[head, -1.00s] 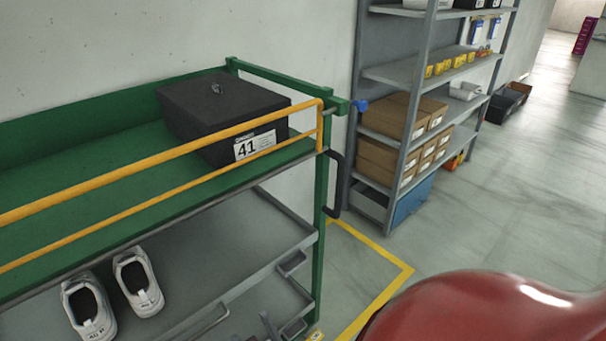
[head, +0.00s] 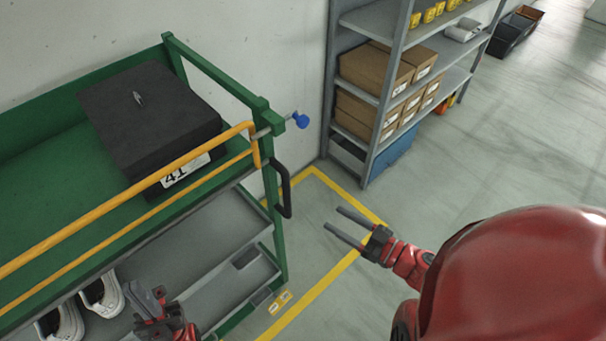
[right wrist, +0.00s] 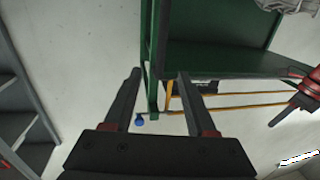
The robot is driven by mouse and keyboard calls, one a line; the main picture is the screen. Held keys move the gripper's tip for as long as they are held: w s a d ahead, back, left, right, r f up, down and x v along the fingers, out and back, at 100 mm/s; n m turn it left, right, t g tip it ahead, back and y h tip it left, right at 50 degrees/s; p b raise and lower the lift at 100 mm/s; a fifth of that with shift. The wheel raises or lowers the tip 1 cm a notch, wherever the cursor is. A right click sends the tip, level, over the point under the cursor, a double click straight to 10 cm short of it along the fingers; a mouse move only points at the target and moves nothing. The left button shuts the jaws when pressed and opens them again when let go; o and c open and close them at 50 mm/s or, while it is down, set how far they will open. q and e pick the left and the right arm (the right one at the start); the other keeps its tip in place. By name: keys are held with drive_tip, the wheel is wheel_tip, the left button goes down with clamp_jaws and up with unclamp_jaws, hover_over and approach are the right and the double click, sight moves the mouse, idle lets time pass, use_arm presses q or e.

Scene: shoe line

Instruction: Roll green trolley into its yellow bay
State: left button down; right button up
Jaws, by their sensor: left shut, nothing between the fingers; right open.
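The green trolley (head: 277,240) fills the left of the head view, with a yellow rail, a black side handle (head: 285,188) and a blue knob (head: 301,120) at its right end. A yellow floor outline (head: 343,190) marks the bay; it shows to the right of and behind the trolley's right end. My right gripper (head: 340,228) is open and empty, right of the handle and apart from it. In the right wrist view the trolley's green frame (right wrist: 150,60) lies beyond the open fingers. My left gripper (head: 150,297) is shut and empty in front of the trolley's lower shelves.
A black box (head: 150,115) labelled 41 lies on the trolley's top, and white shoes (head: 100,295) are on a lower shelf. A grey shelf rack (head: 385,90) with brown boxes stands behind. Open floor (head: 480,150) lies to the right.

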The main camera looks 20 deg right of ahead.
sight(286, 190)
drive_tip(key=p+x, duration=0.3)
drive_tip(key=x, duration=1.3)
drive_tip(key=shift+w+a, duration=0.2)
drive_tip(key=shift+a, duration=0.15)
clamp_jaws()
idle(0.5)
